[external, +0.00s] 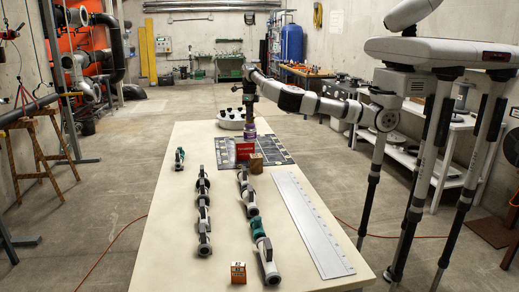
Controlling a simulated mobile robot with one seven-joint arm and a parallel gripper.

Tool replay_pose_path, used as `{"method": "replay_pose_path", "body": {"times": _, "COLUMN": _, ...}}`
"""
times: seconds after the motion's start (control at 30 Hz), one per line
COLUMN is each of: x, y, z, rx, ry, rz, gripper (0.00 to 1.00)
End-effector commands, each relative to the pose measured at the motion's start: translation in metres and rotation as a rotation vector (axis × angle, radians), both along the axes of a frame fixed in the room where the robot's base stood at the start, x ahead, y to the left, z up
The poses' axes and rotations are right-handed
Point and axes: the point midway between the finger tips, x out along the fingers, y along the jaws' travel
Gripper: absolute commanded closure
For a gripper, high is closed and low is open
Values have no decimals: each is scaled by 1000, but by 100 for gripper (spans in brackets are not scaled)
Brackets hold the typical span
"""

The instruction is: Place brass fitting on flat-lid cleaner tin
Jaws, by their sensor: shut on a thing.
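My gripper (249,116) points down over the far part of the long table. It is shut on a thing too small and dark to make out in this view. A purple and pale tin (250,131) shows directly below the fingers; I cannot tell whether the held thing touches it. Whether this tin has a flat lid cannot be seen. The brass fitting cannot be told apart at this size. A red box (245,151) stands just in front of the tin and hides its lower part.
A brown block (256,163) stands beside the red box on a dark gridded mat (276,153). A white round tray (231,119) lies behind. Pipe assemblies (204,215) (259,236), a metal ruler plate (311,225) and an orange box (238,272) occupy the near table.

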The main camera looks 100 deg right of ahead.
Motion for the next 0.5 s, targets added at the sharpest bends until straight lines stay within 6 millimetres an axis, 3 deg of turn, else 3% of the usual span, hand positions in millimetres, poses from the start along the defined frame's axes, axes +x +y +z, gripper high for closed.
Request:
{"method": "replay_pose_path", "body": {"times": 0.4, "x": 0, "y": 0, "z": -6, "rx": -1, "ry": 0, "rz": -1, "gripper": 87}}
{"method": "replay_pose_path", "body": {"times": 0.43, "x": 0, "y": 0, "z": -7, "rx": 0, "ry": 1, "rz": -1, "gripper": 60}}
{"method": "replay_pose_path", "body": {"times": 0.5, "x": 0, "y": 0, "z": -7, "rx": 0, "ry": 0, "rz": -1, "gripper": 51}}
